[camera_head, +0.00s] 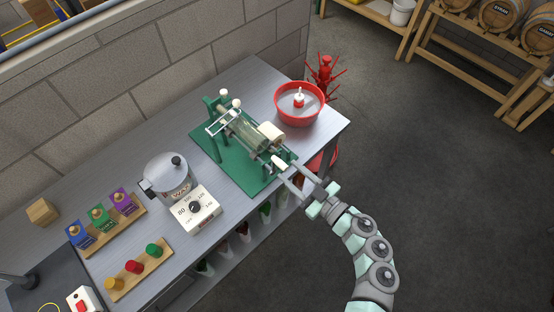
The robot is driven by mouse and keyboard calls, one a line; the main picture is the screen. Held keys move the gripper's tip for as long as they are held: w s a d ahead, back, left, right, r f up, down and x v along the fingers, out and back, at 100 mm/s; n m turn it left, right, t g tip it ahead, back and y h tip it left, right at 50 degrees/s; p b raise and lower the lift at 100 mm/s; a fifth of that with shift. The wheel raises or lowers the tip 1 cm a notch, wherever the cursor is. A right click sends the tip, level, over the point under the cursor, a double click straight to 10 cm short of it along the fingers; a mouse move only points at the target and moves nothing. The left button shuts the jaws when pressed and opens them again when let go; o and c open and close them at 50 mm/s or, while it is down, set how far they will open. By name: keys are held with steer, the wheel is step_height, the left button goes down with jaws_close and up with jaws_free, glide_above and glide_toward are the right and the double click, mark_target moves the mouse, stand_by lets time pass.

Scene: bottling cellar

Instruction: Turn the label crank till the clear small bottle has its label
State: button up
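The green labelling machine (228,157) stands on the bench. A clear small bottle (248,136) lies in it, and no label shows on its visible side. A cream roll (271,133) sits at the machine's right end. A pale crank handle (280,164) sticks out at the machine's front right. My gripper (289,174) reaches in from the lower right with its two fingers apart, tips close to the crank handle. Whether the fingers touch the handle cannot be told at this size.
A red bowl (299,112) stands right of the machine. The grey wax pot (171,180) and its white dial box (195,209) stand to the left. Stamps (100,216) and coloured stoppers (135,267) sit in wooden racks. Bottles stand on a shelf under the bench (238,83).

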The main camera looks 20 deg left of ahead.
mark_target(275, 159)
steer(key=x, duration=0.6)
steer(key=shift+a, duration=0.2)
jaws_close()
stand_by(1.2)
